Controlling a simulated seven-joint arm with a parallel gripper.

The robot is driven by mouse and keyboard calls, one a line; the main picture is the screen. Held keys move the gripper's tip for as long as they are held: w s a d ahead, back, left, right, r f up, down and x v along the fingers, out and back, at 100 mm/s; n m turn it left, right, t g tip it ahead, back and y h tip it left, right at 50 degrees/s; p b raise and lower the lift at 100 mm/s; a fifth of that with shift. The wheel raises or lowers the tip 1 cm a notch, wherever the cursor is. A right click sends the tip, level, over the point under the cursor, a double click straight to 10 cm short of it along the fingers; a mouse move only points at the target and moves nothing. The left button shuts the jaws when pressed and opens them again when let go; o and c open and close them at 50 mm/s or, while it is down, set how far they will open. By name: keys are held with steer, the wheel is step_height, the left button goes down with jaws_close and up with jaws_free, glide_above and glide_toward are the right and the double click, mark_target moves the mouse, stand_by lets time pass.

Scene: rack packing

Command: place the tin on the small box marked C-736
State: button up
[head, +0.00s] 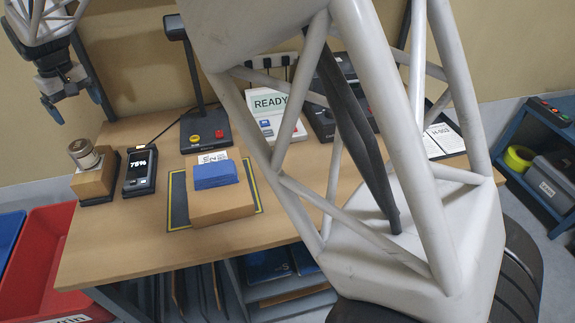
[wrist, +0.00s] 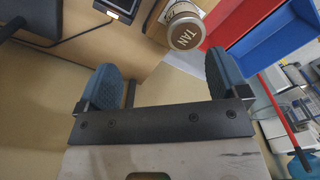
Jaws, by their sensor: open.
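The tin (head: 82,152) is a small round can with a brown band. It stands upright on a small brown cardboard box (head: 95,182) at the table's left end. In the wrist view the tin (wrist: 185,32) shows its lid, lettered TAN, ahead of the fingers. My gripper (head: 75,101) is open and empty, above and a little left of the tin, apart from it. Its two blue-grey fingers also show in the wrist view (wrist: 163,80), with a clear gap. I cannot read a C-736 mark on the box.
A black device reading 75% (head: 139,170) stands right of the small box. A larger carton (head: 222,204) with a blue block (head: 215,174) sits on a marked mat. A black lamp (head: 205,128) rises behind. Red (head: 40,262) and blue bins flank the table's left edge.

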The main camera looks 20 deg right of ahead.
steer(key=s+d+r+m, duration=0.15)
steer(key=s+d, duration=0.25)
steer(key=d, duration=0.6)
steer(key=s+d+r+m+t, duration=0.1)
steer(key=s+d+r, duration=0.2)
steer(key=d, duration=0.8)
steer(key=s+d+r+m, duration=0.2)
steer(key=s+d, duration=0.2)
steer(key=d, duration=0.6)
steer(key=s+d+f+m, duration=0.2)
steer(key=s+d+f, duration=0.1)
steer(key=s+d, duration=0.7)
steer(key=s+d+f+m+t, duration=0.1)
steer(key=s+d+f, duration=0.3)
steer(key=s+d, duration=0.6)
steer(key=s+m, duration=0.1)
steer(key=s, duration=0.4)
